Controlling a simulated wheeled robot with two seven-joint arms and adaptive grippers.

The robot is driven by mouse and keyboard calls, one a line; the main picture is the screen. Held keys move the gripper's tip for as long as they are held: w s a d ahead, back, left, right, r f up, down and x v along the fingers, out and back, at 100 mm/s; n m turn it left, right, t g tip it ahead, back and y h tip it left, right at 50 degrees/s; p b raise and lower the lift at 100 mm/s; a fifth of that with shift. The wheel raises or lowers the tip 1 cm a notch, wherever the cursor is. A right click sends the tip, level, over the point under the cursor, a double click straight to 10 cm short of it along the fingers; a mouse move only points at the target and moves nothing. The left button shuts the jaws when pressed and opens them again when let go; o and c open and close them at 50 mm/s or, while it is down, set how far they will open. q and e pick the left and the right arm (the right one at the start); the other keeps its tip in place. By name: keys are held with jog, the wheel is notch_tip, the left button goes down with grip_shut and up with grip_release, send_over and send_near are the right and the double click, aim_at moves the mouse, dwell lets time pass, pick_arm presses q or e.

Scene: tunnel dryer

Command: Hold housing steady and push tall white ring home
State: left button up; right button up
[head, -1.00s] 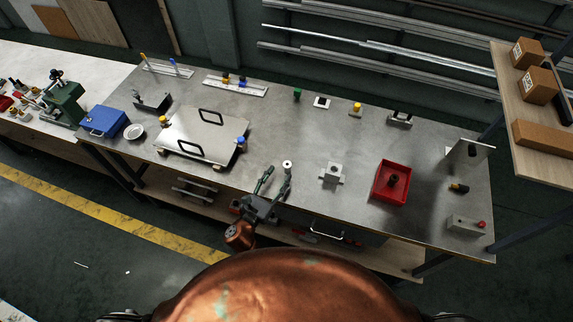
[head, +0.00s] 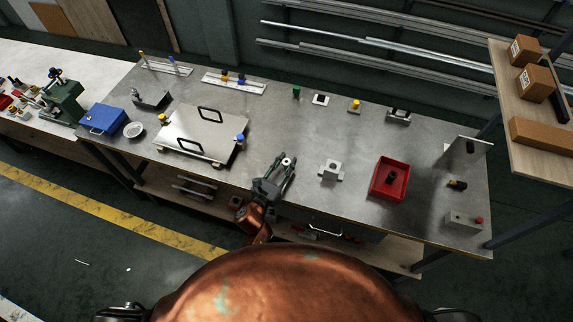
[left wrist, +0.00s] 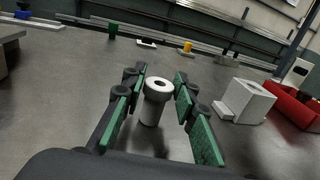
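The tall white ring (head: 287,162) stands upright near the front edge of the grey bench. The left gripper also shows in the head view (head: 285,164), reaching in from the front edge. The pale housing (head: 331,170), a block with a round hole, sits on the bench right of the ring; it also shows in the left wrist view (left wrist: 246,101). My right gripper is out of view.
A red tray (head: 389,179) holding a dark part stands right of the housing. A metal plate with two handles (head: 199,135) lies to the left. Small parts line the back edge. The bench between ring and housing is clear.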

pick_arm(q)
jog(key=c, duration=0.6)
grip_shut()
jog(key=shift+r, duration=0.15)
